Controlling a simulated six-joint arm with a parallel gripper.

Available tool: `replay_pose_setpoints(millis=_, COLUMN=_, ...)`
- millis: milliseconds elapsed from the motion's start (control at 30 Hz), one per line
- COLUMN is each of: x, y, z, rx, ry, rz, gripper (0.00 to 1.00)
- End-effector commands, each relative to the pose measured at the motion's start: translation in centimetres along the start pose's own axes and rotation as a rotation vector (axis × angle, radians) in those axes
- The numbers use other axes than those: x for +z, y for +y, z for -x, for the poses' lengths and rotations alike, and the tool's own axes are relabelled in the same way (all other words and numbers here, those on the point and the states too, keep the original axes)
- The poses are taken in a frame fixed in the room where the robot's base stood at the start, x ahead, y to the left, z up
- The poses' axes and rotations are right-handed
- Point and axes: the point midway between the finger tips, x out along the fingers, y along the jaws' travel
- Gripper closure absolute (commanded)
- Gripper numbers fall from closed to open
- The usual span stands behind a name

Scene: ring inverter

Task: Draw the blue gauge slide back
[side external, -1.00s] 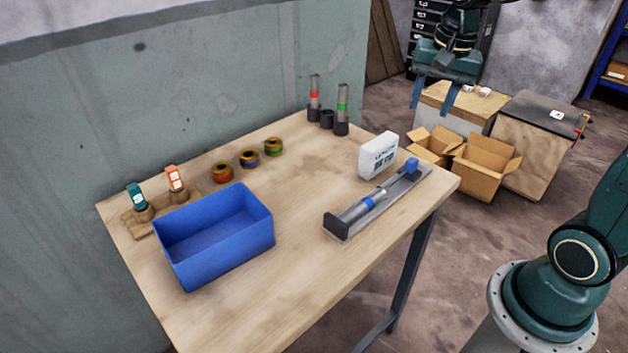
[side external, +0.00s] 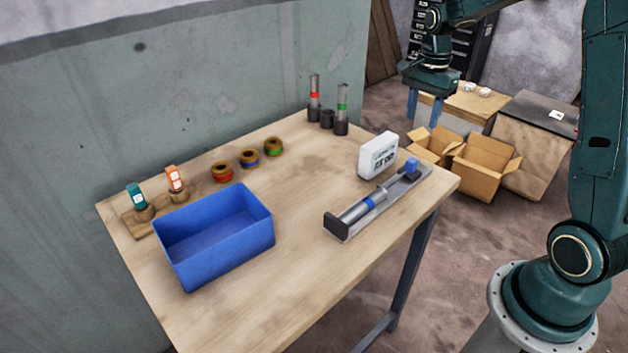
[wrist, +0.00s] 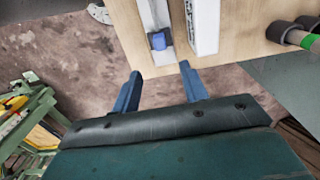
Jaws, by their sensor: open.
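The blue gauge slide (side external: 411,166) is a small blue block at the far right end of a grey channel fixture (side external: 345,232) on the table. A tube with a blue band (side external: 369,202) lies in the channel, toward its dark end block. In the wrist view the blue slide (wrist: 158,41) shows just beyond the fingertips, roughly between them. My gripper (side external: 424,115) is open and empty, and the wrist view also shows its two spread fingers (wrist: 160,72). In the side view it is raised beyond the table's right end, apart from the slide.
A white box (side external: 378,155) stands close beside the channel. Upright tubes with red and green bands (side external: 342,108) are at the back. A blue bin (side external: 220,258), several ringed spools (side external: 249,158) and two tagged posts (side external: 174,183) are to the left. The table's front middle is clear.

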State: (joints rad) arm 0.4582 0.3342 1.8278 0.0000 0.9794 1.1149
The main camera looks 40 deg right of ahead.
Motion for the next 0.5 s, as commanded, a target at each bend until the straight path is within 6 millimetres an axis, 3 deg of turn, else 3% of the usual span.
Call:
replay_pose_setpoints(millis=267, x=0.1, y=0.1, z=-2.3, rx=0.003, ry=-0.002, rz=0.001, gripper=0.56)
replay_pose_setpoints(millis=500, x=0.1, y=0.1, z=-5.8, rx=0.005, ry=-0.002, rz=0.002, gripper=0.56)
